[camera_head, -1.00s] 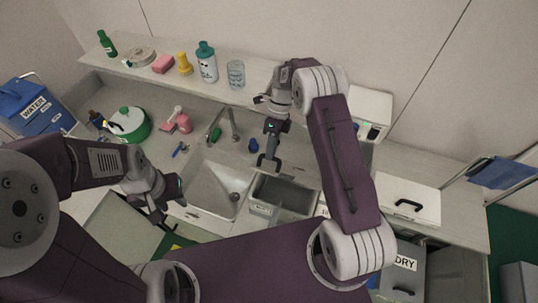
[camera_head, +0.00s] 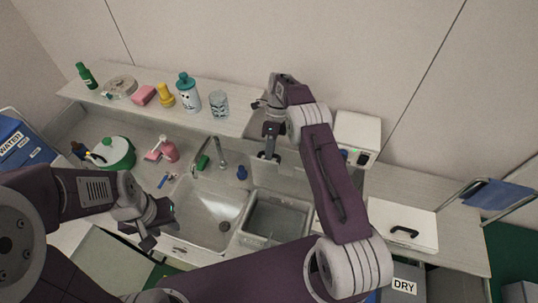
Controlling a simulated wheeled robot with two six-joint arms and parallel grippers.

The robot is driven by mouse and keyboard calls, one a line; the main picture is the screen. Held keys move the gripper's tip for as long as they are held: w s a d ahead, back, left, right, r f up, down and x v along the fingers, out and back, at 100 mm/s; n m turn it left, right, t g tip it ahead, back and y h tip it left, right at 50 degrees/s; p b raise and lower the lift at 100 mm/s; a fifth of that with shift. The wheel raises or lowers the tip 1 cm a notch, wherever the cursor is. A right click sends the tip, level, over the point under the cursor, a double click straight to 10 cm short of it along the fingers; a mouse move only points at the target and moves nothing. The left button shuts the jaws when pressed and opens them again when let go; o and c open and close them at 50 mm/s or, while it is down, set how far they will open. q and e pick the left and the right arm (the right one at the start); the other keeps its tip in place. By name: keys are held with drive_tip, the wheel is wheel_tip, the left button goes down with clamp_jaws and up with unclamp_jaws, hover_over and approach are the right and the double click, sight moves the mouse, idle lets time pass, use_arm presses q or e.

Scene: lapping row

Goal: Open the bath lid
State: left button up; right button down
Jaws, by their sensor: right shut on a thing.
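A white box with a control panel (camera_head: 362,158) stands behind my right arm. A grey tub (camera_head: 277,217) sits beside the sink basin (camera_head: 211,211). A tap (camera_head: 221,153) is close left of my right gripper. Bottles and a glass (camera_head: 219,104) stand on the shelf.

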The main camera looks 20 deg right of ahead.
drive_tip(key=shift+f, duration=0.15)
drive_tip(key=c, duration=1.4)
unclamp_jaws()
drive_tip(key=shift+w, duration=0.1)
